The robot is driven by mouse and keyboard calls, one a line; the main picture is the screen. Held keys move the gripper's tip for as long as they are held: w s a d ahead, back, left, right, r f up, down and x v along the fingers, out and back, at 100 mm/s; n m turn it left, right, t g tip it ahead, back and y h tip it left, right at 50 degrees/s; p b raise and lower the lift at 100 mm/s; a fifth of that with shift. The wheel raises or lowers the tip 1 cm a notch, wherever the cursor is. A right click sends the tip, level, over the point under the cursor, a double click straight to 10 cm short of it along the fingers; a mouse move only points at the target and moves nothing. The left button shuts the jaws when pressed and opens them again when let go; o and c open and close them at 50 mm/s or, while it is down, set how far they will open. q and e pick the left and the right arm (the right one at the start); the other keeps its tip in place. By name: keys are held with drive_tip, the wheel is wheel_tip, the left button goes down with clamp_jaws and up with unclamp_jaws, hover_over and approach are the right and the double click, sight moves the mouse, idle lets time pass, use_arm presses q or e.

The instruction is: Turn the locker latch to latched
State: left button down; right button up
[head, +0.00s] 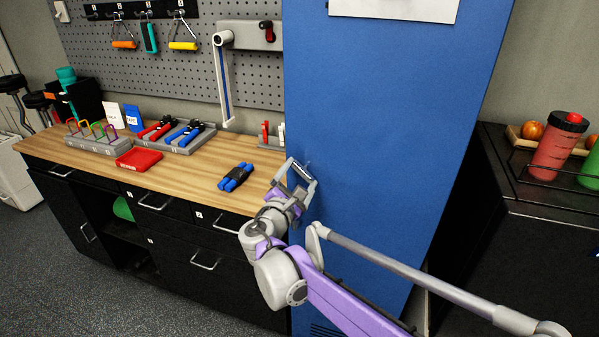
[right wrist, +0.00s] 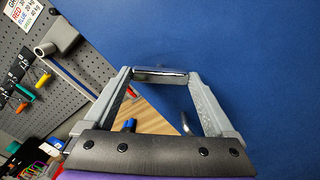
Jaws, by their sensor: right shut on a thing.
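The blue locker (head: 385,110) stands upright to the right of the workbench. Its latch is a small silver bar (right wrist: 160,73) close to the blue door. My right gripper (head: 303,172) is at the locker's left edge, level with the bench top. In the right wrist view, the fingertips of my right gripper (right wrist: 160,76) are at the two ends of the bar, shut on it. The fingers hide part of the latch, and I cannot read its exact angle or any latch marks. My left gripper is not in view.
The wooden workbench (head: 205,165) lies left of the locker. It carries blue grips (head: 236,177), a red tray (head: 139,159) and a tool rack. A jointed white arm (head: 224,80) hangs on the pegboard. A dark rack with a red bottle (head: 556,145) stands at the right.

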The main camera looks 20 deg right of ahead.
drive_tip(key=m+p, duration=0.2)
drive_tip(key=m, duration=0.3)
drive_tip(key=shift+r+m, duration=0.1)
drive_tip(key=shift+m, duration=0.2)
drive_tip(key=shift+m+p, duration=1)
drive_tip(key=shift+m, duration=1)
drive_tip(key=o, duration=1.1)
drive_tip(key=shift+c, duration=0.2)
drive_tip(key=v, duration=1.1)
drive_tip(key=shift+b, duration=0.4)
drive_tip(key=shift+d, duration=0.1)
